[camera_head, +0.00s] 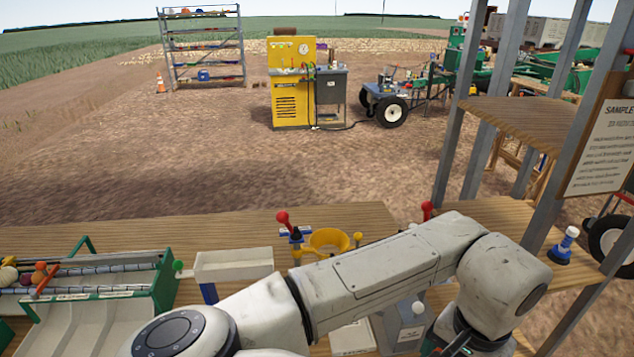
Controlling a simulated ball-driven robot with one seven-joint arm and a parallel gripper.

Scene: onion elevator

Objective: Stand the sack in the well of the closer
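My arm reaches across the wooden bench and bends down at the right. Only a dark part of my gripper (462,345) shows at the bottom edge; its fingertips are out of frame, so I cannot see whether it holds anything. A grey box-like device (408,330) with a pale round knob stands left of the gripper, partly behind my arm; I cannot tell whether it is the closer. A yellow ring (332,240) with a red-knobbed lever (284,220) stands at the bench's far edge. I cannot make out a sack or the well.
A green-framed sorter (160,285) with onions stands at the left, beside a pale tray (235,264). A blue-and-white object (564,246) stands on the bench's right part. Grey posts (455,120) and a sample board (605,145) rise at the right. Bare bench (130,236) shows at far left.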

